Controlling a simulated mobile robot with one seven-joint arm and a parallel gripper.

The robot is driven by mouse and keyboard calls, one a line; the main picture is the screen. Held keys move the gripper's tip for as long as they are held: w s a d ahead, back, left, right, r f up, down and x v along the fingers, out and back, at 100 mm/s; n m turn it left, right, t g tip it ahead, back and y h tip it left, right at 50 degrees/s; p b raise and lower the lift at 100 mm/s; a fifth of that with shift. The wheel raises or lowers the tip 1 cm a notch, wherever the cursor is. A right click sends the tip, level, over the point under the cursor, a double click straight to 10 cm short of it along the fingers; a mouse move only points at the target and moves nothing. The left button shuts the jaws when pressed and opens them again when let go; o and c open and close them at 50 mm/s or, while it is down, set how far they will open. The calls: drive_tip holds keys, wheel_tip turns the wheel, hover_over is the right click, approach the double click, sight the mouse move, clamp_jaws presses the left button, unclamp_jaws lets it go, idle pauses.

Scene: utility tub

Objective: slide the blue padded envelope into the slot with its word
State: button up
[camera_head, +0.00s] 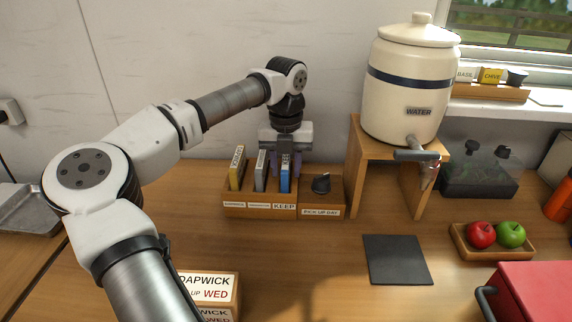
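The blue padded envelope (285,180) stands upright in the rightmost slot of a wooden rack (250,211), above the label that reads KEEP. My gripper (286,165) points down right at its upper part, with purplish fingers beside and behind it. It is too small to tell whether the fingers touch the envelope or stand apart. A yellow envelope (237,168) stands in the left slot and a grey envelope (260,170) in the middle slot. The left and middle slot labels are too small to read surely.
A box with a dark knob (321,184), labelled PICK UP DAY, adjoins the rack on the right. A water crock (407,90) stands on a wooden stand (362,170). A DAPWICK card block (210,288) is in front, partly behind my arm. A dark mat (397,260) lies at right.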

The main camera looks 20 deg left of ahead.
drive_tip(key=shift+o, duration=0.4)
drive_tip(key=shift+r, duration=0.1)
wheel_tip(320, 180, up, 8)
drive_tip(key=p, duration=0.5)
